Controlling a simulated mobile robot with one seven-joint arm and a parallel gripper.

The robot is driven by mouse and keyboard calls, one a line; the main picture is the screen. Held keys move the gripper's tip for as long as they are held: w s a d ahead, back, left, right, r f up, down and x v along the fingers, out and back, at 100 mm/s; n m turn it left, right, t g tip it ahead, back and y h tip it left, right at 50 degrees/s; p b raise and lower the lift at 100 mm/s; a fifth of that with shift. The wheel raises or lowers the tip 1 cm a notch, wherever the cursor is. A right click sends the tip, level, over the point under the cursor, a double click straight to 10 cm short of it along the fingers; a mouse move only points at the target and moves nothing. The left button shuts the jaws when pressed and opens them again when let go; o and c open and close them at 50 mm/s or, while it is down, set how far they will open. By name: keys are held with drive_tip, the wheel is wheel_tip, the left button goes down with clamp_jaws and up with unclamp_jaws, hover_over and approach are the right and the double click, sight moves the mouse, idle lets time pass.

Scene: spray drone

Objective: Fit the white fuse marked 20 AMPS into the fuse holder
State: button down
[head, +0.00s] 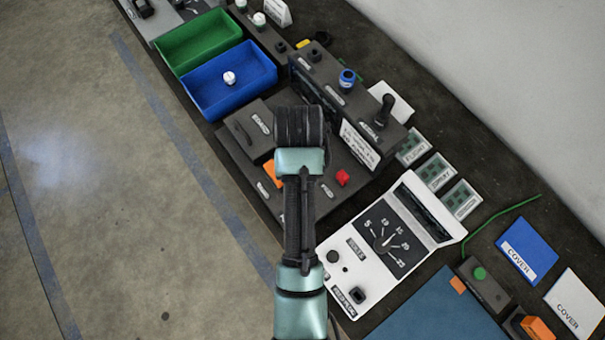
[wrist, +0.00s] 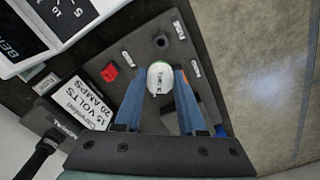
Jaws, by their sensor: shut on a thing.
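In the wrist view, my gripper (wrist: 161,84) is shut on a white fuse (wrist: 158,76) with a little green at its rim. The marking on this fuse is too small to read. The fuse holder (wrist: 161,41), a round dark socket beside a FUSE label, is on the dark panel and appears empty. The held fuse appears apart from it; its height above the panel is unclear. In the head view, my arm hides the gripper, the held fuse and the holder. Another white fuse (head: 229,78) lies in the blue bin (head: 204,102).
The panel carries a red switch (head: 342,177) and an orange part (head: 273,174). A card reading 20 AMPS (wrist: 83,104) stands beside it. A white meter (head: 377,245) and a green bin (head: 177,53) flank the area. Another white fuse (head: 259,18) stands at the back.

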drive_tip(key=shift+w+a+f+n+p, duration=0.15)
drive_tip(key=shift+w+f+n+p, duration=0.1)
drive_tip(key=shift+f+n+p, duration=0.25)
drive_tip(key=shift+a+f+n+p, duration=0.1)
drive_tip(key=shift+f+n+p, duration=0.15)
drive_tip(key=shift+n+p, duration=0.2)
drive_tip(key=n+p, duration=0.1)
drive_tip(key=p, duration=0.1)
drive_tip(key=s+n+p, duration=0.1)
drive_tip(key=n+p, duration=0.1)
drive_tip(key=p, duration=0.1)
drive_tip(key=shift+s+r, duration=0.25)
drive_tip(key=shift+s+d+n+p, duration=0.1)
drive_tip(key=shift+d+n+p, duration=0.1)
drive_tip(key=shift+n+p, duration=0.7)
drive_tip(key=shift+s+f+p, duration=0.15)
drive_tip(key=shift+f+p, duration=0.1)
drive_tip(key=shift+p, duration=0.05)
drive_tip(key=shift+r+p, duration=0.1)
drive_tip(key=shift+p, duration=0.2)
wheel_tip(320, 180, down, 6)
drive_tip(key=b, duration=0.4)
drive_tip(key=shift+r, duration=0.1)
